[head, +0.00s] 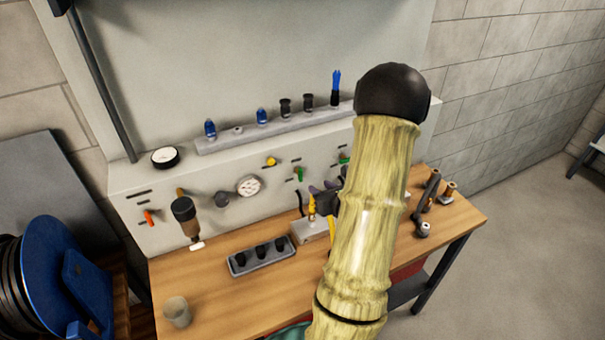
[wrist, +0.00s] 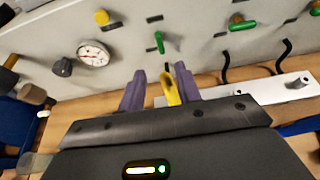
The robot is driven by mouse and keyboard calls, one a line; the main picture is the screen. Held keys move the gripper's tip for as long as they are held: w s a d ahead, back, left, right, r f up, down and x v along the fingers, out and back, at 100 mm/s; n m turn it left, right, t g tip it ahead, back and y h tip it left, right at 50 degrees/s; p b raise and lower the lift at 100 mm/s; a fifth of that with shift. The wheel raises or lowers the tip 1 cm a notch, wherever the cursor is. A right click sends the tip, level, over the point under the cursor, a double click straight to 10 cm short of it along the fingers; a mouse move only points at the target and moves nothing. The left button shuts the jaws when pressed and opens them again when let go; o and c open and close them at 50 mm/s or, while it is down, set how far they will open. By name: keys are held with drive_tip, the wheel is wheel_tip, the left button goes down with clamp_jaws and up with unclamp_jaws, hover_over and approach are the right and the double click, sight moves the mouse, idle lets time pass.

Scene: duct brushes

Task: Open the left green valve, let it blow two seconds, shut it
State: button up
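The left green valve (head: 299,173) is on the pale panel at the back of the bench, its lever hanging down. In the wrist view this green lever (wrist: 159,43) stands nearly upright, just beyond my fingertips. The right green valve (head: 344,158) has its lever turned sideways; it also shows in the wrist view (wrist: 242,24). My gripper (wrist: 160,84) has its two purple fingers apart and points toward the panel, short of the left green lever. A yellow part (wrist: 171,92) shows between the fingers, nearer the right one; I cannot tell whether it touches. My arm partly hides the gripper in the head view.
A yellow knob (head: 271,161), a white dial gauge (head: 249,186) and an orange lever (head: 149,217) are on the panel. A pale block (head: 308,232) and a grey tray (head: 235,266) with black pieces stand on the bench. A beige cup (head: 177,312) stands at front left.

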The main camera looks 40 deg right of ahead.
sight(302, 175)
drive_tip(key=p+x, duration=0.4)
drive_tip(key=x, duration=0.9)
drive_tip(key=shift+w, duration=0.35)
clamp_jaws()
